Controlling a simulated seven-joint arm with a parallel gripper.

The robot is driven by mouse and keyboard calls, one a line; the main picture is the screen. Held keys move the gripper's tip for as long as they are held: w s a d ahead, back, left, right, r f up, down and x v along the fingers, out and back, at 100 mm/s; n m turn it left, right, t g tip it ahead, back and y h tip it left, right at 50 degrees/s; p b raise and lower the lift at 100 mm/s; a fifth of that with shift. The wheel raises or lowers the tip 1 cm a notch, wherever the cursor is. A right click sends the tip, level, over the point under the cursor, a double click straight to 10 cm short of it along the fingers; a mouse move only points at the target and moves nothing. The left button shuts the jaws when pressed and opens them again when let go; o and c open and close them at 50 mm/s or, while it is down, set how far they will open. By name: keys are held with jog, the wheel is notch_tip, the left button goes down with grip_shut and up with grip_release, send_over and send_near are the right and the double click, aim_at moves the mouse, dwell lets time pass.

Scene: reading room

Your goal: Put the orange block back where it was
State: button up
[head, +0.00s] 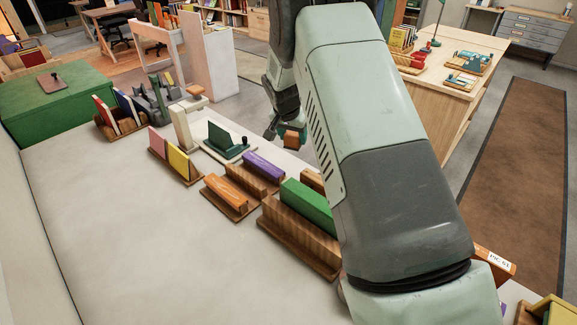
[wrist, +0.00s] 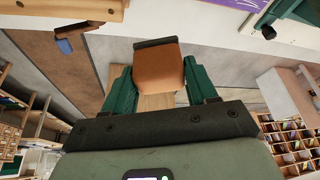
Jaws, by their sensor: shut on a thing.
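The orange block (head: 292,137) is held by my gripper (head: 286,131) in the head view, near the far side of the white table. In the wrist view the block (wrist: 158,68) sits between the two green fingers of my gripper (wrist: 158,88), which touch its sides. It has a dark band along its far edge. It appears raised, with the floor seen beyond it. Part of the block is hidden by the fingers in the head view.
The white table (head: 110,215) carries wooden holders with a green board (head: 307,204), a purple board (head: 263,166), an orange board (head: 227,191) and a yellow board (head: 179,161). A dark green stand (head: 226,142) is beyond them. The table's left front is clear. My arm covers the right.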

jog(key=w+a+f+n+y, duration=0.1)
jog(key=w+f+n+y, duration=0.1)
jog(key=w+f+n, duration=0.45)
jog(key=shift+m, duration=0.85)
jog(key=x, duration=0.7)
jog(key=shift+s+f, duration=0.3)
jog(key=shift+f, duration=0.15)
jog(key=shift+f, duration=0.2)
jog(key=o, duration=0.9)
jog(key=shift+o, duration=0.2)
